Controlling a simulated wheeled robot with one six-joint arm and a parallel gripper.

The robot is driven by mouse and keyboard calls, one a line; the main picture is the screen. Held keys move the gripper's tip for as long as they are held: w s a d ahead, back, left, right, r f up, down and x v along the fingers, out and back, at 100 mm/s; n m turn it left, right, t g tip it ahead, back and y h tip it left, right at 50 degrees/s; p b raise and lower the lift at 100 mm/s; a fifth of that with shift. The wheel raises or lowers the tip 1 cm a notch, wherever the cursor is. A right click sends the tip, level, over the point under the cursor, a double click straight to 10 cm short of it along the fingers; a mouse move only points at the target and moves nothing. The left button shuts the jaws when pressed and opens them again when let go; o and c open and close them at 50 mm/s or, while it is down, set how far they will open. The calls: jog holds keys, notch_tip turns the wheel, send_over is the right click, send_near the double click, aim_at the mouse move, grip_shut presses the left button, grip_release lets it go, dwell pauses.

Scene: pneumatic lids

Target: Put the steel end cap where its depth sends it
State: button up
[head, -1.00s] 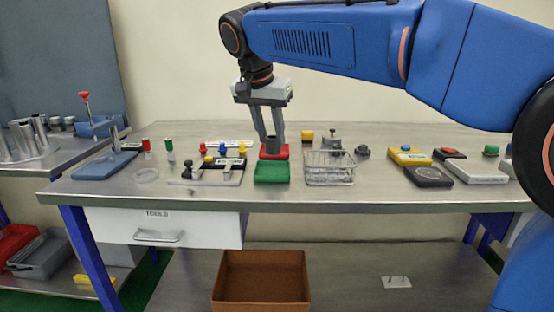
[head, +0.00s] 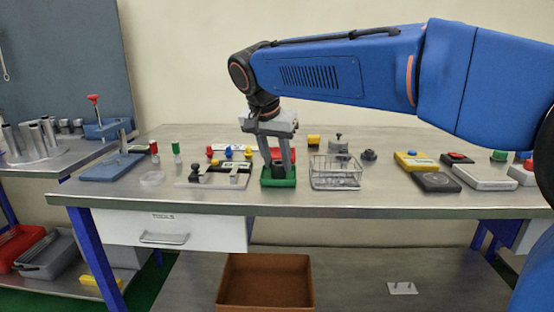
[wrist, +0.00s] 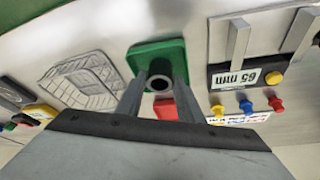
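The steel end cap (wrist: 160,82) shows as a grey ring with a dark hollow in the wrist view. It is between the fingertips of my gripper (wrist: 160,80), which look closed on its sides. In the head view my gripper (head: 278,165) points down into the green tray (head: 278,183), and the cap's dark body is low between the fingers, partly hidden. Whether it touches the tray floor I cannot tell. The red tray (head: 276,153) lies just behind, mostly hidden by the fingers.
A wire basket (head: 335,178) stands close right of the green tray. Left are the gauge board (head: 212,182) with coloured pegs behind it, a clear dish (head: 152,178) and a blue fixture (head: 112,167). Button boxes (head: 485,177) stand right. A brown bin (head: 265,285) is below the bench.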

jog(key=shift+o, duration=1.2)
jog(key=shift+r, duration=0.15)
jog(key=v, duration=1.2)
